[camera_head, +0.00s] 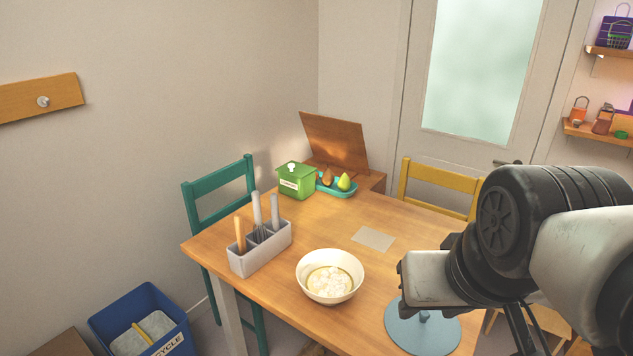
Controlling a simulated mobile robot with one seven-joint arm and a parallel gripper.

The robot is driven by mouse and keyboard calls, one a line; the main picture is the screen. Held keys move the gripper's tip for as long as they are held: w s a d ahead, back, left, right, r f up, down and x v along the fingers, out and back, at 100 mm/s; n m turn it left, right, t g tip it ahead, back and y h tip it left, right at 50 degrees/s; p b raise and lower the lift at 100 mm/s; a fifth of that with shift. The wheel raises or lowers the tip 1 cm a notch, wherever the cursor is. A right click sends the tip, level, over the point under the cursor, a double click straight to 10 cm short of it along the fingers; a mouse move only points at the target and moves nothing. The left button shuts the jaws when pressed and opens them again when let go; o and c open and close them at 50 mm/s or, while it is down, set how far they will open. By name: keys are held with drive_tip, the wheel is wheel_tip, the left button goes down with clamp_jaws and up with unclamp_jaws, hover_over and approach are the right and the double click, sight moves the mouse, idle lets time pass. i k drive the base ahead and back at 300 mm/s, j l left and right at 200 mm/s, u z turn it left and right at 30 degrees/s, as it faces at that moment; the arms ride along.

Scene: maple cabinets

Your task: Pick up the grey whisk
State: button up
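A grey utensil holder (262,257) with compartments stands at the left side of the wooden table. A utensil with a pale grey handle (257,209) and a second grey-handled utensil (275,211) stand upright in it. Dark wires show at the holder's top near these handles, so one is likely the grey whisk, but I cannot tell which. A wooden-handled utensil (239,234) stands in the front left compartment. The lower parts of the utensils are hidden by the holder. My arm is at the right, apart from the holder; my gripper's fingers are not in view.
A white bowl with pale contents (330,257) stands right of the holder. A blue-grey disc (400,337) lies beneath my arm. A green box (297,183) and teal tray (349,191) are at the back. Chairs (189,211) flank the table. A blue bin (175,316) stands lower left.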

sight(256, 200)
drive_tip(key=k+j+z, duration=0.1)
drive_tip(key=j, duration=0.25)
drive_tip(key=k+j, duration=0.1)
drive_tip(key=j, duration=0.3)
drive_tip(key=k+j+z, duration=0.15)
drive_tip(key=j, duration=0.2)
drive_tip(key=i+j, duration=0.15)
drive_tip(key=j, duration=0.2)
drive_tip(key=i+j+z, duration=0.1)
drive_tip(key=j, duration=0.25)
drive_tip(key=i+j, duration=0.25)
drive_tip(key=i+j+z, duration=0.2)
drive_tip(key=i+j, duration=0.15)
drive_tip(key=j, duration=0.2)
